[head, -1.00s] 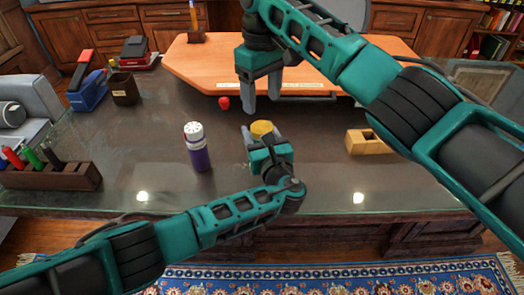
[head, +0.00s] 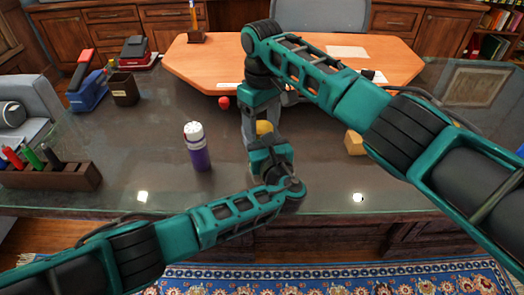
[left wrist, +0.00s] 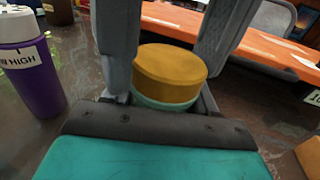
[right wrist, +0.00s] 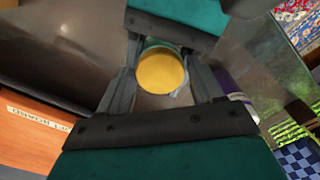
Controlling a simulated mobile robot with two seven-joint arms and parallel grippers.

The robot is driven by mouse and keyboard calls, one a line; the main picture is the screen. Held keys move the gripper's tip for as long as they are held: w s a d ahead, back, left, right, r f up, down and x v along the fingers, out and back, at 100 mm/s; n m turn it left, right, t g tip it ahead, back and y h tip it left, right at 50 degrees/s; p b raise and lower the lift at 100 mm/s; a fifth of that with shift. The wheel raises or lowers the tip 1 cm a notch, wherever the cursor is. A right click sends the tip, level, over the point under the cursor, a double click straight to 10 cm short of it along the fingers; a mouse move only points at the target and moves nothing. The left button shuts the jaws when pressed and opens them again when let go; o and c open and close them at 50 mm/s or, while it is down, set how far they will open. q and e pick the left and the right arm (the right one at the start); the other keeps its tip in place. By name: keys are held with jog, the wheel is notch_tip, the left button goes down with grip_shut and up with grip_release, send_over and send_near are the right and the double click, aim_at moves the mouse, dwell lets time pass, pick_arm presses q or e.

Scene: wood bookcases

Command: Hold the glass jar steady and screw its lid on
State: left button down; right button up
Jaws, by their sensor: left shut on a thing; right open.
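The yellow lid (head: 264,128) sits on top of the glass jar, seen from the side in the left wrist view (left wrist: 170,70). Only a pale green band of the glass jar (left wrist: 165,103) shows below the lid; the rest is hidden by my left gripper. My left gripper (head: 266,140) is shut on the jar from the front. My right gripper (head: 262,122) points down from above, its fingers open on either side of the lid. In the right wrist view the lid (right wrist: 161,71) lies between the open fingers. I cannot tell whether the fingers touch it.
A purple bottle with a white top (head: 197,146) stands left of the jar. A yellow block (head: 354,143) is to the right, partly behind my right arm.

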jog(key=shift+f, duration=0.2)
jog(key=c, duration=0.9)
jog(key=shift+m, duration=0.8)
jog(key=o, duration=1.3)
jog(key=shift+c, duration=0.2)
notch_tip(320, 180, up, 12)
